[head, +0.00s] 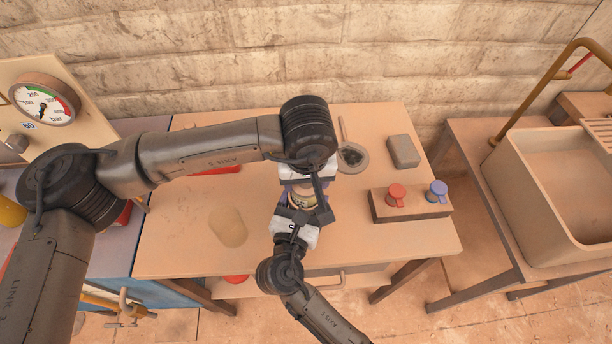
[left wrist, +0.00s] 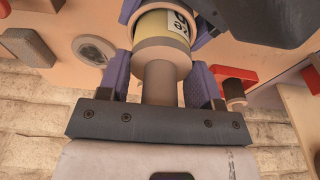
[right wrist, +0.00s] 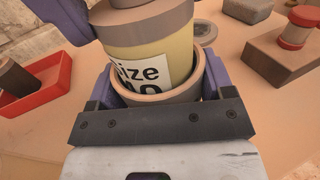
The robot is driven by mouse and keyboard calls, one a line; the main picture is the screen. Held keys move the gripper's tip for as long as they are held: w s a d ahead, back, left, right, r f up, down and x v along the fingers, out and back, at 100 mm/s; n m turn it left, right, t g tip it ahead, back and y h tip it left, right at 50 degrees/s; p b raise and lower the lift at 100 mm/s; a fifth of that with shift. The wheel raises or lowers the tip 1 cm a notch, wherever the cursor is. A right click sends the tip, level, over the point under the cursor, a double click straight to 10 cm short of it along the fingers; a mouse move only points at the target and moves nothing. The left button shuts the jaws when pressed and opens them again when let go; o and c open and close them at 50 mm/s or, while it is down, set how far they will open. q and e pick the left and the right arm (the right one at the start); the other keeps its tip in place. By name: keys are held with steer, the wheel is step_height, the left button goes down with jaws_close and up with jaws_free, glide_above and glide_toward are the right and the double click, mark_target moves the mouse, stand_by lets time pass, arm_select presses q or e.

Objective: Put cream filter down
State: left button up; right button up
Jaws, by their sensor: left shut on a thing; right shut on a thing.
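The cream filter (head: 303,199), a cream cylinder with a white label and brownish end cap, is between my two grippers over the table's middle. My left gripper (head: 306,182) is shut on its capped end; the cap and a brown stem show between the fingers in the left wrist view (left wrist: 162,58). My right gripper (head: 301,211) is shut on a brown open cup (right wrist: 160,97). In the right wrist view the filter (right wrist: 150,55) stands partly inside this cup, slightly tilted, with a gap at the rim. Its lower end is hidden.
A round grey dish (head: 353,158), a grey block (head: 403,151) and a wooden block (head: 410,206) with red and blue knobs stand at right. A red tray (right wrist: 38,100) lies left. A pale stain (head: 228,227) marks the table. A basin (head: 550,200) stands far right.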

mark_target(307, 191)
arm_select(q)
steer(key=shift+f, duration=0.2)
steer(key=shift+f, duration=0.4)
steer(key=o, duration=0.9)
steer(key=shift+o, duration=0.2)
step_height(307, 191, up, 13)
steer(key=s, duration=0.1)
steer(key=shift+s, duration=0.4)
arm_select(e)
steer(key=o, duration=1.1)
